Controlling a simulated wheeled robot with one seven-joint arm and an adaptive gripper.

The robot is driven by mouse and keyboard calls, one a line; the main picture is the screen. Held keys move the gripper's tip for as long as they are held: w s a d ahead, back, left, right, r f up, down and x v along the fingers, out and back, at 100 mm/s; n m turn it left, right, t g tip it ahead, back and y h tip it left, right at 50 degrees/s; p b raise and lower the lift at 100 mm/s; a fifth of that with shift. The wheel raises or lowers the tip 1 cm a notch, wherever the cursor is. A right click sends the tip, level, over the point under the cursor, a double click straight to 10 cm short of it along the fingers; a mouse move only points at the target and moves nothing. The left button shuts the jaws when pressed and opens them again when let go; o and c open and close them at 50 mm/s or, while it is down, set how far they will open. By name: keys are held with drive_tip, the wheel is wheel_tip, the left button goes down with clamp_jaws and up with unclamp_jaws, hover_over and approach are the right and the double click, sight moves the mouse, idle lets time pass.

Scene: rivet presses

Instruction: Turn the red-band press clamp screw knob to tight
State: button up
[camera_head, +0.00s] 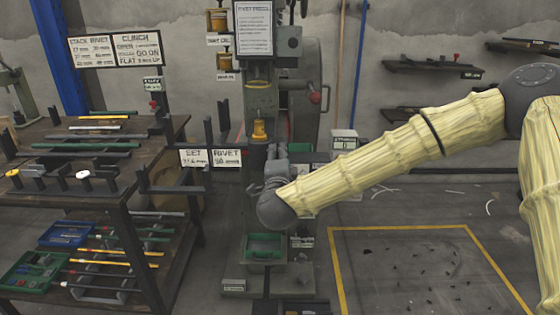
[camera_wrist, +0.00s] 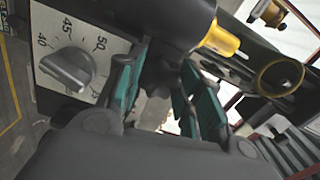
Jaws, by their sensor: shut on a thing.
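In the wrist view my gripper (camera_wrist: 163,100) has its two green-padded fingers on either side of a dark lobed knob (camera_wrist: 167,78), which looks like the clamp screw knob under the press's dark head. The gripper is shut on it; the contact is partly hidden by the fingers. In the head view my gripper (camera_head: 275,165) is at the front of the tall grey press (camera_head: 262,60), below its yellow nozzle-like part (camera_head: 260,130). The knob is hidden there by my wrist.
A dial plate (camera_wrist: 95,40) with a grey pointer knob (camera_wrist: 68,68) sits close left of the fingers. A yellow ring (camera_wrist: 280,75) is at right. A dark bench (camera_head: 130,180) with tools stands left. A red-ball lever (camera_head: 315,97) projects from the press. Floor at right is fairly open.

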drive_tip(key=shift+d+m+b, duration=0.1)
drive_tip(key=shift+m+b, duration=3.05)
drive_tip(key=shift+m, duration=5.25)
drive_tip(key=o, duration=1)
drive_tip(key=shift+o, duration=0.2)
drive_tip(key=shift+s, duration=0.1)
drive_tip(key=s, duration=1.1)
drive_tip(key=shift+s, duration=0.35)
